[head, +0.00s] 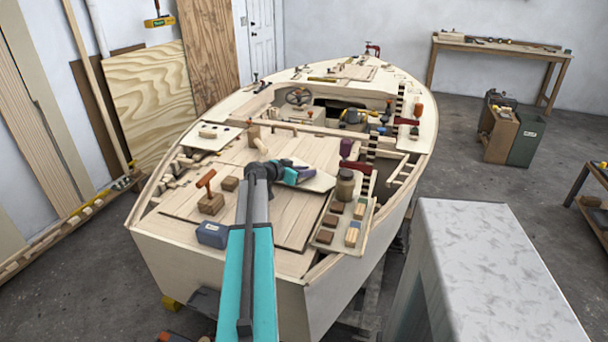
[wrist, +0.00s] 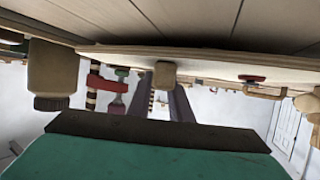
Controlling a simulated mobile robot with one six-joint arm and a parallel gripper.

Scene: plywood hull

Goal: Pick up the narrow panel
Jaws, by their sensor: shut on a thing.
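The narrow panel (head: 320,182) is a pale flat piece of wood. In the head view it shows just right of my gripper (head: 293,176), over the wooden deck. The gripper covers its left part. In the wrist view, which looks upside down, the panel (wrist: 225,66) runs as a pale strip across the upper part. A small tan block (wrist: 165,72) projects from it at the tips of my dark fingers. My gripper is shut on the panel, seemingly by this block. I cannot tell clearly whether the panel is raised off the deck.
A jar (head: 345,186) stands close right of the panel. Several small blocks lie on a board (head: 325,238) nearer me. A blue-grey box (head: 212,234) and a block with an orange-handled tool (head: 210,202) stand left. A grey-white bench top (head: 490,265) is at front right.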

